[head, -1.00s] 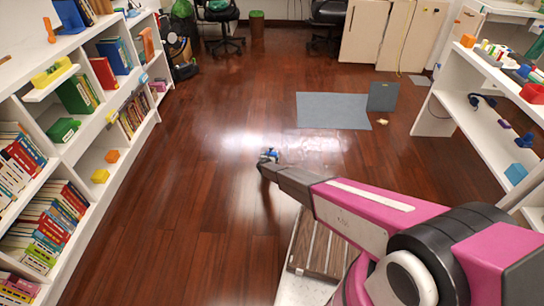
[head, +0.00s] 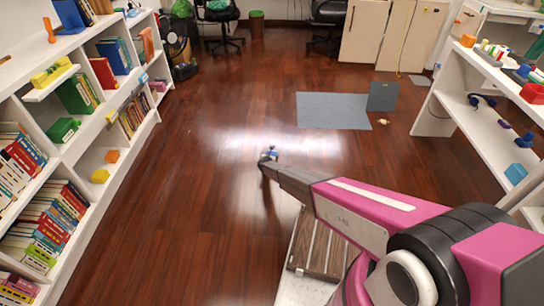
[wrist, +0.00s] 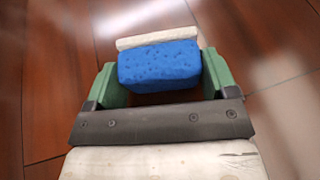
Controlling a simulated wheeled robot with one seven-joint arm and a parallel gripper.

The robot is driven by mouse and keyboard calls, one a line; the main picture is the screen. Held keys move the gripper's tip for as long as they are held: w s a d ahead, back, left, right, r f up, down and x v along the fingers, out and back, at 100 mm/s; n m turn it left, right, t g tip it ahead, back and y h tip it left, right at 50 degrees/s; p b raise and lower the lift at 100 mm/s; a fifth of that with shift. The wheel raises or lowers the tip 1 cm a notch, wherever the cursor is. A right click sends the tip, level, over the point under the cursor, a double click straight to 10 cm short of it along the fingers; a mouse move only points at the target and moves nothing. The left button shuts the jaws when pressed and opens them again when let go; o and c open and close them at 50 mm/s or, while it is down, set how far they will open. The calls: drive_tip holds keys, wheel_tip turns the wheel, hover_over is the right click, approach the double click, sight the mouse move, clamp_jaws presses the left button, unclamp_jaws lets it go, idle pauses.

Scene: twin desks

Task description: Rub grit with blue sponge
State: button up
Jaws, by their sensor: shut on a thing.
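A blue sponge (wrist: 160,65) with a pale off-white layer along its far side sits between the green fingers of my gripper (wrist: 160,85) in the wrist view. The fingers press on its left and right sides. In the head view my gripper (head: 268,160) is low over the middle of the floor, with a small bit of the blue sponge (head: 270,152) showing at its tip. I cannot tell whether the sponge touches the floor. I cannot make out any grit on the floor; bright glare lies around the sponge.
The dark red wood floor (head: 190,190) is open around my gripper. A grey mat (head: 332,111) and a small yellowish thing (head: 383,122) lie beyond it to the right. A white bookshelf (head: 75,150) lines the left, and a white shelved desk (head: 480,118) stands at right.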

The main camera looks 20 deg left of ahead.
drive_tip(key=shift+r, duration=2.5)
